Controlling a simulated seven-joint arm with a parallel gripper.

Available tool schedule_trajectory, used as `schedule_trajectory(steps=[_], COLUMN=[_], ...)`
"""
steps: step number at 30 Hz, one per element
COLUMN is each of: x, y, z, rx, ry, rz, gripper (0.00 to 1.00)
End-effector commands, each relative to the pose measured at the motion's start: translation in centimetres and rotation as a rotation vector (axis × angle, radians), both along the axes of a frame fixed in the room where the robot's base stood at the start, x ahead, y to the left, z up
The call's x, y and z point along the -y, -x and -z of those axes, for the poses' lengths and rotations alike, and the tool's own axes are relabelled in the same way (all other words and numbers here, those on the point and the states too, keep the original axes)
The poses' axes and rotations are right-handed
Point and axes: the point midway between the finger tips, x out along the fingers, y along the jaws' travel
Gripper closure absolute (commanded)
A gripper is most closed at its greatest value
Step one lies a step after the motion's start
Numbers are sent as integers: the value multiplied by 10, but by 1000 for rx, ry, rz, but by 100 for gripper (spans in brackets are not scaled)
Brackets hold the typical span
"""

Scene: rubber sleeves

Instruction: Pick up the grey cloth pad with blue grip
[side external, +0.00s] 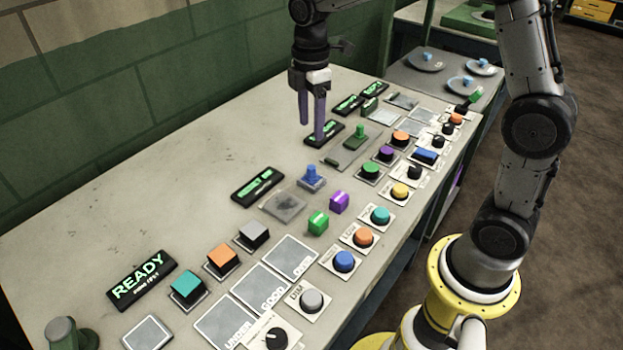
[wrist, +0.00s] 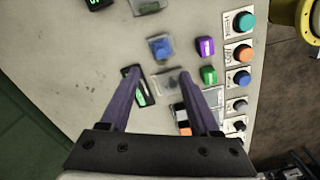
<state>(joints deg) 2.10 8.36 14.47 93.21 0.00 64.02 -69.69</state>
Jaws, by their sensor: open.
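The grey cloth pad with blue grip (side external: 312,179) lies on the table near the middle, its blue knob pointing up. It also shows in the wrist view (wrist: 160,47), above and between the fingertips in the picture. My gripper (side external: 311,131) is open and empty, pointing down above the table. In the wrist view its two purple fingers (wrist: 160,74) are spread apart, and the pad lies beyond their tips, not between them. Nothing hides the blue grip.
A purple cube (side external: 339,202) and a green cube (side external: 318,223) sit close to the pad. A flat grey plate (side external: 284,207) and a lit display (side external: 258,187) lie beside it. Several buttons line the table's right edge. The table's left side is mostly clear.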

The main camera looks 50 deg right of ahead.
Motion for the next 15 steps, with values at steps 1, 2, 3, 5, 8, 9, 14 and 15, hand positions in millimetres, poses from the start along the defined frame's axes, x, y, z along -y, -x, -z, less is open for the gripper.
schedule_trajectory(steps=[1, 2, 3, 5, 8, 9, 14, 15], x=[0, 0, 0, 0, 0, 0, 0, 0], y=[1, 1, 2, 1, 2, 1, 1, 1], z=[9, 15, 23, 35, 52, 58, 73, 75], rx=[-5, -5, -6, -5, -4, -3, -1, -1], ry=[0, 0, 0, 0, -1, 0, 1, 0], rz=[1, 1, 1, 1, 1, 1, 1, 1], gripper=[37, 37, 37, 37, 37, 37, 37, 37])
